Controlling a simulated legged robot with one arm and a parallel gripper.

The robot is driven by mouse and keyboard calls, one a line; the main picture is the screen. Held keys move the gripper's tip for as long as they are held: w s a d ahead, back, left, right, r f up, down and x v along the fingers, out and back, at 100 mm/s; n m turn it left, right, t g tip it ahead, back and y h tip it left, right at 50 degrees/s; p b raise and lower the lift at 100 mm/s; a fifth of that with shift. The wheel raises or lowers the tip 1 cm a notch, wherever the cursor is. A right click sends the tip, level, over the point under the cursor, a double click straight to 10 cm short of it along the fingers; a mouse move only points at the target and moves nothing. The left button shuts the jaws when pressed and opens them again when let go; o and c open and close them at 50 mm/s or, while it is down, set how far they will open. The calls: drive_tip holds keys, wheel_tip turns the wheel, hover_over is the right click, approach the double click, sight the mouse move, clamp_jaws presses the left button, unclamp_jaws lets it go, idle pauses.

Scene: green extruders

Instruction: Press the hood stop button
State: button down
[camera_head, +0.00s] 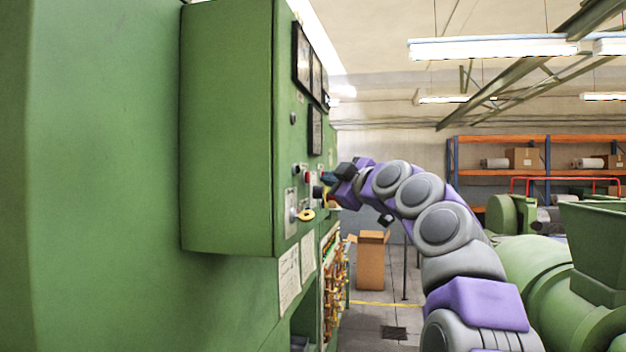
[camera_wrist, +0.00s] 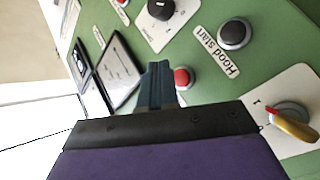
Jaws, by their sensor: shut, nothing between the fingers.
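In the wrist view, a round red button (camera_wrist: 183,77) with a pale ring sits on the green panel. Its own label does not show. A black button (camera_wrist: 235,33) labelled "Hood start" is up and to its right. My gripper (camera_wrist: 160,68) is shut and empty, with its dark fingertips just left of the red button in the picture. The fingers cover part of the panel there, and I cannot tell whether they touch it. In the head view, my gripper (camera_head: 327,178) is at the control face of the green cabinet (camera_head: 228,130).
A red and yellow rotary switch (camera_wrist: 290,122) is at the lower right of the wrist view, and a black knob (camera_wrist: 160,9) is at the top. Dark framed displays (camera_wrist: 118,72) lie to the left. A cardboard box (camera_head: 371,262) stands on the floor behind. Green machines (camera_head: 545,285) are at right.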

drive_tip(key=shift+a+r, duration=0.1)
drive_tip(key=shift+a, duration=0.15)
idle(0.6)
drive_tip(key=shift+a, duration=0.1)
drive_tip(key=shift+w+a, duration=0.15)
drive_tip(key=shift+a, duration=0.4)
drive_tip(key=shift+w+a, duration=0.1)
drive_tip(key=shift+a, duration=0.05)
idle(0.5)
idle(0.5)
drive_tip(key=shift+s+d+b, duration=0.3)
drive_tip(key=shift+d+b, duration=0.15)
drive_tip(key=shift+d, duration=0.15)
drive_tip(key=shift+s+d, duration=0.25)
drive_tip(key=shift+d, duration=0.55)
drive_tip(key=shift+s+d, duration=0.3)
drive_tip(key=shift+d, duration=0.5)
drive_tip(key=shift+s+d, duration=0.25)
drive_tip(key=shift+d, duration=0.55)
